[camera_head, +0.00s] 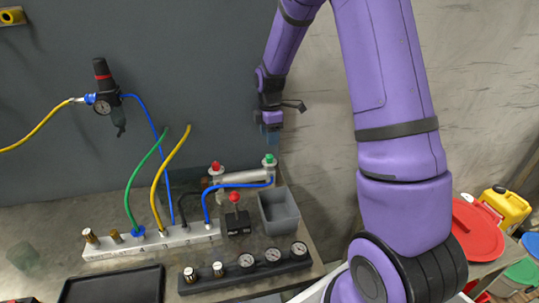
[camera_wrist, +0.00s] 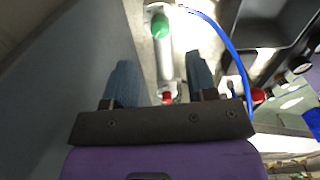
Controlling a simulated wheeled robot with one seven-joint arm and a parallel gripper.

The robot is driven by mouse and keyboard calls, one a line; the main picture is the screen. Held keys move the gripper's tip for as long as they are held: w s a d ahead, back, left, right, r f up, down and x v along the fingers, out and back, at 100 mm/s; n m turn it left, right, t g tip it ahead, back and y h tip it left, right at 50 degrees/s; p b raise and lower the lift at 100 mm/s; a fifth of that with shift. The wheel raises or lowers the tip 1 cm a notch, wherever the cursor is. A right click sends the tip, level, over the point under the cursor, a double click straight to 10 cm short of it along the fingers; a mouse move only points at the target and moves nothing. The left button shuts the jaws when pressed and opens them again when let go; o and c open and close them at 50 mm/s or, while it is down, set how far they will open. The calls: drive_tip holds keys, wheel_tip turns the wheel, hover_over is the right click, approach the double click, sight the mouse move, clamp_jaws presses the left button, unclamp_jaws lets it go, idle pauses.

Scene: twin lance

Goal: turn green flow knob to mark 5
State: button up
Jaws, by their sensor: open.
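The green flow knob (camera_head: 269,158) sits on top of the right end of a silver cylinder (camera_head: 240,178). The green knob also shows in the wrist view (camera_wrist: 160,26), at the top, beyond my fingertips. A red knob (camera_head: 216,166) stands at the cylinder's left end; it shows in the wrist view (camera_wrist: 167,97) between my fingers. My gripper (camera_head: 271,132) hangs just above the green knob in the head view, apart from it. In the wrist view my gripper (camera_wrist: 162,65) is open and empty, its two blue-grey fingers wide apart. No scale marks can be read on the knob.
A blue hose (camera_head: 240,185) runs from the cylinder to a manifold (camera_head: 150,242). A grey bin (camera_head: 279,213) and a red-topped lever (camera_head: 235,198) stand in front. A dark wall (camera_head: 200,70) rises close behind. A gauge block (camera_head: 245,270) lies nearer.

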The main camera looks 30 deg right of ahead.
sight(270, 156)
wheel_tip(270, 156, down, 8)
idle(0.4)
drive_tip(key=c, duration=0.9)
drive_tip(key=shift+c, duration=0.2)
